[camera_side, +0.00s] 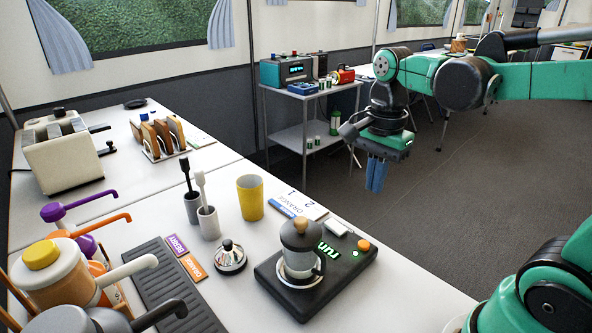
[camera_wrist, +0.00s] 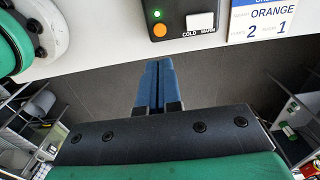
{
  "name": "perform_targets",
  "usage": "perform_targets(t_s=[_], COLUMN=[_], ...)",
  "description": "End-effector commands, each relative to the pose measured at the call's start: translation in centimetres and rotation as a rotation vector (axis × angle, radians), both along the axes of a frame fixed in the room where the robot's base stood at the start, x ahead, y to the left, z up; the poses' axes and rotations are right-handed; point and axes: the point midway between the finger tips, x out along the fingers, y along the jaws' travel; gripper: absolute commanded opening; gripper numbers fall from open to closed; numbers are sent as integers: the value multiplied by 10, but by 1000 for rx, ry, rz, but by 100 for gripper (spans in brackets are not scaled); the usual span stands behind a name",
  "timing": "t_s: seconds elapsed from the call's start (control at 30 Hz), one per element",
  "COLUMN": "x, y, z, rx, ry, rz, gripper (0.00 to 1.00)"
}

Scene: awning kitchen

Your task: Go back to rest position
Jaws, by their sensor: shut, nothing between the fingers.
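My gripper (camera_side: 376,174) hangs at the end of the green arm in the side view, past the right edge of the counter and over the floor. Its blue fingers point down and are closed together with nothing between them. The wrist view also shows the two blue fingers (camera_wrist: 158,84) side by side and touching. The gripper is apart from everything on the counter.
A shelf cart (camera_side: 310,128) stands behind. The floor below the gripper is clear.

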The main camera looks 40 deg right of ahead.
Motion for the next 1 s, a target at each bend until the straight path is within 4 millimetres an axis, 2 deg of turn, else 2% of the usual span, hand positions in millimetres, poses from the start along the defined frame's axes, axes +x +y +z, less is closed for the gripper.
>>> perform_targets(t_s=[0.27,0.37,0.47,0.6,0.73,0.87,1.0], x=[0,0,1,5,8,11,12], y=[0,4,13,29,42,51,54], z=[0,-1,-5,-11,-15,-16,-16], rx=[-1,-9,-43,-158,-305,-429,-486], ry=[-2,-36,-125,-288,-404,-468,-487], rz=[6,96,332,797,1177,1417,1513], gripper=[0,0,0,0,0,0,0])
